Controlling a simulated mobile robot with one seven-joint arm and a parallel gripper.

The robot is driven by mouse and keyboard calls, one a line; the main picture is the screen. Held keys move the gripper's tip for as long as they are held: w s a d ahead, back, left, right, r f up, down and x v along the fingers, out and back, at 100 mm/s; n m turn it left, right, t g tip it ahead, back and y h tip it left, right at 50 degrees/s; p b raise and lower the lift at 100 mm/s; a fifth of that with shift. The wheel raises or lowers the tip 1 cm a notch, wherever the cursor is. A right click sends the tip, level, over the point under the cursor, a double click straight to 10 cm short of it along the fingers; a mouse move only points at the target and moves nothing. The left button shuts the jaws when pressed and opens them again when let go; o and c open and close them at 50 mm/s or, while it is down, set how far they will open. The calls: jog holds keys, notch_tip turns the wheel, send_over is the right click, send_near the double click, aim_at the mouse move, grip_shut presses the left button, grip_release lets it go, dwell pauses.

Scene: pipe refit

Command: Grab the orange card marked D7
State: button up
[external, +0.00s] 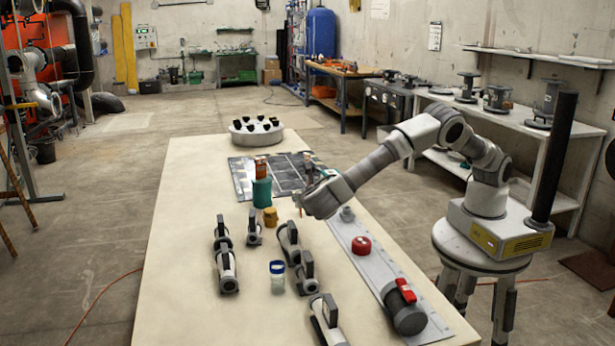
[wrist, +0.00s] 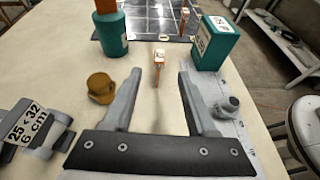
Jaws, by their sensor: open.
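A small orange and white card (wrist: 159,57) stands upright on a thin orange stem in the wrist view. It is just ahead of and between my fingertips; its marking is too small to read. My gripper (wrist: 158,80) is open, with one finger either side of the stem's line, and appears empty. In the external view my gripper (external: 300,197) is low over the table, and the card is hard to make out beside it. Another orange item (wrist: 105,6) sits on top of a teal cylinder, and a further small orange one (wrist: 184,18) shows farther back.
A teal box (wrist: 215,45) stands close to the right finger. A teal cylinder (wrist: 111,33) and a yellow-brown pot (wrist: 101,89) stand left. A grey fitting (wrist: 227,106) is at right. Several pipe parts (external: 226,272) cover the table's near part. A dark gridded mat (external: 243,180) lies beyond.

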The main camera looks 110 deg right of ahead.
jog(key=b, duration=0.2)
send_over(299, 211)
jog(key=a, duration=0.4)
notch_tip(299, 211, down, 3)
jog(key=shift+d+r, duration=0.1)
jog(key=shift+d, duration=0.05)
jog(key=b+x, duration=0.1)
jog(key=x, duration=0.4)
jog(key=shift+w+f+b, duration=0.1)
jog(key=shift+f+b, duration=0.2)
grip_shut()
